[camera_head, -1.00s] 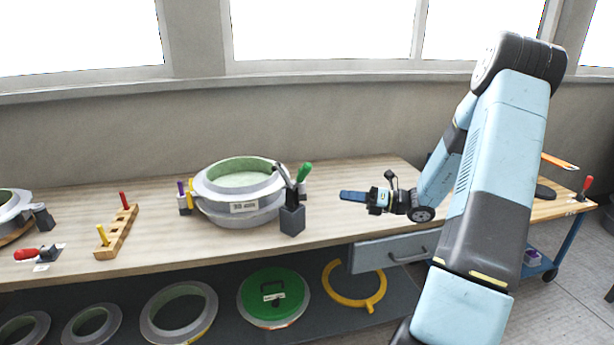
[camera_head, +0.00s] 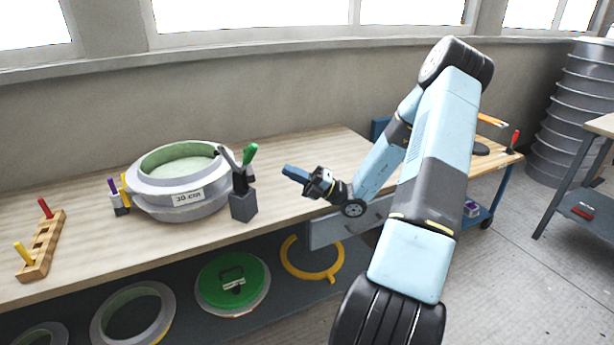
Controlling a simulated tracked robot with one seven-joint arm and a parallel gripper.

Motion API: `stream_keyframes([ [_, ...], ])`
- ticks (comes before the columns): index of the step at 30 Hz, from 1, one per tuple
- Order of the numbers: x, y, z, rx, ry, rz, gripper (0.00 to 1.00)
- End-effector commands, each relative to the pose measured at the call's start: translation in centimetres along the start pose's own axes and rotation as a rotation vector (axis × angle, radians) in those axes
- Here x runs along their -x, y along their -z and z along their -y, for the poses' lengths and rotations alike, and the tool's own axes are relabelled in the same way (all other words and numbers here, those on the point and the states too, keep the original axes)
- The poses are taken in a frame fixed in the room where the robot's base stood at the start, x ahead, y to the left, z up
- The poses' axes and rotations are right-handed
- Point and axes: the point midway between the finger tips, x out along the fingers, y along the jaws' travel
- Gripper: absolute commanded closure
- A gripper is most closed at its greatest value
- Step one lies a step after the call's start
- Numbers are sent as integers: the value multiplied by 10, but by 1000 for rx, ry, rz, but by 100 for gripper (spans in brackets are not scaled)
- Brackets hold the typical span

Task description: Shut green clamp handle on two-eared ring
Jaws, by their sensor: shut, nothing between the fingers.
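A grey ring mould (camera_head: 176,200) with a pale green inside and a "30 cm" label stands on the bench. At its right side a dark grey clamp block (camera_head: 243,207) carries a green handle (camera_head: 250,153), which stands up, tilted slightly right. A dark clamp arm beside it also points up, leaning left over the ring's edge. My gripper (camera_head: 293,173) is shut and empty, to the right of the green handle and apart from it, above the bench's front part. Its fingers point left. I cannot make out the ring's ears clearly.
Purple (camera_head: 113,186) and yellow-handled tools stand close to the ring's left side. A wooden peg rack (camera_head: 42,245) lies further left. The lower shelf holds a green disc (camera_head: 232,283) and a yellow ring (camera_head: 312,262).

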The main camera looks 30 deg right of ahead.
Motion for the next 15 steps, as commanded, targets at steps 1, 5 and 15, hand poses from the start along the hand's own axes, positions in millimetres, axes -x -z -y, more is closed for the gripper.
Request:
stream_keyframes([
  [1, -10, 1, 0, 0, 0, -4, 100],
  [5, -34, 1, 0, 0, -1, -5, 100],
  [15, -77, 1, 1, 1, 1, -4, 100],
])
